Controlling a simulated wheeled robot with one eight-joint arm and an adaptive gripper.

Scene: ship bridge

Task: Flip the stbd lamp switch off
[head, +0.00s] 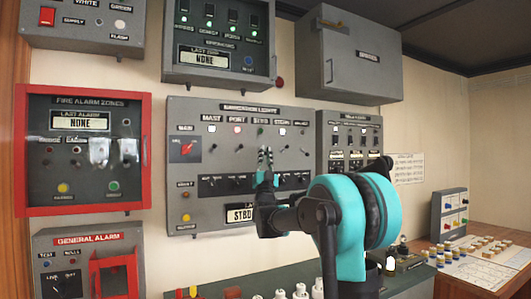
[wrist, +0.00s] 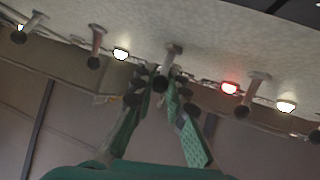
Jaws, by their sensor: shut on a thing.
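The grey navigation lights panel (head: 184,118) is on the wall in the middle of the head view. Its STBD lamp (head: 261,131) looks dull green, while the red PORT lamp (head: 237,130) and white STERN lamp (head: 283,131) look lit. My gripper (head: 264,155) is at the switch position below the STBD label and hides that switch there. In the wrist view my gripper (wrist: 163,88) has its fingertips shut around the lower part of the stbd lamp switch (wrist: 173,53). Its exact tilt is hard to tell.
Neighbouring switches stand close on either side, including one by the red lamp (wrist: 250,93) and one opposite (wrist: 97,45). A red-framed fire alarm panel (head: 145,150) is to the left. A green counter (head: 405,284) with small objects lies below.

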